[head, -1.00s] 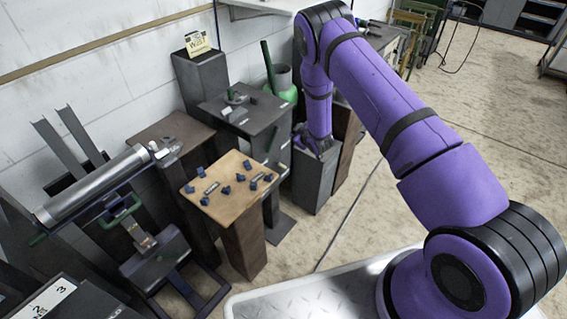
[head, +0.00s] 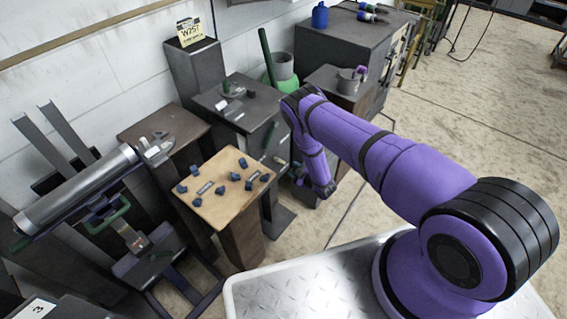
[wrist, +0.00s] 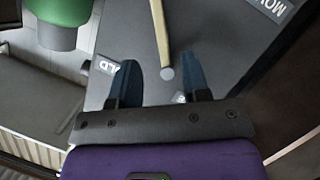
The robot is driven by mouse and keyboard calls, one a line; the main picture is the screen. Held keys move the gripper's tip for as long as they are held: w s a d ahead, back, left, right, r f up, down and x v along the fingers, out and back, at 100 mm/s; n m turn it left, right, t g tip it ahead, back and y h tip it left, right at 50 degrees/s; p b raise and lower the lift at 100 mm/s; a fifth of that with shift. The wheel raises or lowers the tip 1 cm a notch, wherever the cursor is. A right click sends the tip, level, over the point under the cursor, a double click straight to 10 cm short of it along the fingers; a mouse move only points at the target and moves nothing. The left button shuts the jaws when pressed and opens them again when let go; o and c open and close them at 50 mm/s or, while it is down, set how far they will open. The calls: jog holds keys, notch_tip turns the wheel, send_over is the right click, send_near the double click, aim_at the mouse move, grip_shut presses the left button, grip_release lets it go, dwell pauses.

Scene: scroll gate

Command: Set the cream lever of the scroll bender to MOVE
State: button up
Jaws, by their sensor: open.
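In the wrist view a cream lever (wrist: 160,32) runs down from the top edge over a dark grey panel (wrist: 215,45). A pale round spot (wrist: 167,73) lies just below its lower end. A MOVE label (wrist: 272,8) is at the top right, cut by the edge. A partly hidden label ending in "LD" (wrist: 118,72) is at the left. My gripper (wrist: 160,80) is open, its two blue fingers either side of the lever's line, and holds nothing. In the head view my gripper (head: 326,190) points down; its fingers and the lever cannot be made out.
A green object (wrist: 58,35) is at the wrist view's upper left. In the head view, a wooden-topped stand with blue pegs (head: 220,190), a grey stand (head: 240,105) and a roller machine (head: 80,188) are left of my arm. Open floor (head: 450,130) lies to the right.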

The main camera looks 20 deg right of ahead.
aim_at(282, 162)
jog(key=x, duration=0.8)
jog(key=shift+w+a+f, duration=0.1)
jog(key=shift+w, duration=0.2)
grip_shut()
